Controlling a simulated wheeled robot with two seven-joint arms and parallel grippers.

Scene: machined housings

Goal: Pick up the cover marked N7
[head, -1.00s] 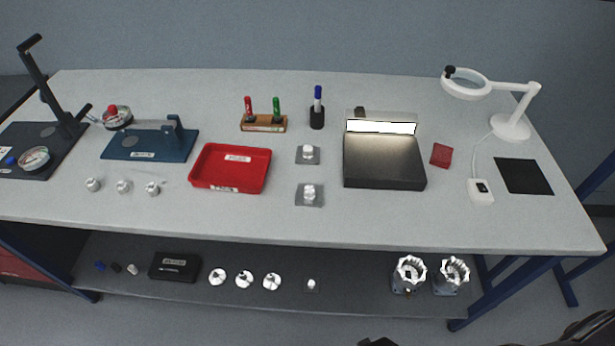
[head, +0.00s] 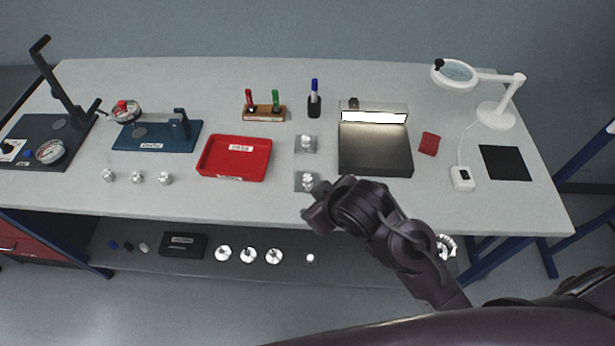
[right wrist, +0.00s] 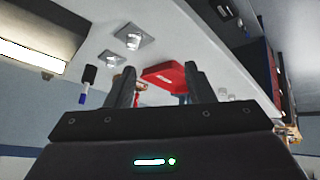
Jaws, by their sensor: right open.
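I cannot read an N7 mark on any part, so I cannot tell which one is the cover so marked. Three round silver parts, the middle one (head: 248,255) among them, lie in a row on the lower shelf. Small silver parts stand on the table's front left, one of them (head: 137,177) in the middle. Two more silver parts sit on grey square plates, the far one (head: 305,143) and the near one (head: 307,181). My right gripper (right wrist: 161,88) is open and empty; in the head view it is at the table's front edge, beside the near plate. My left gripper is not in view.
A red tray (head: 234,177) stands mid-table. A lit black inspection box (head: 375,160) is right of the plates, and a white magnifier lamp (head: 496,116) is at the right. A small black case (head: 183,245) lies on the lower shelf. My right arm hides part of that shelf.

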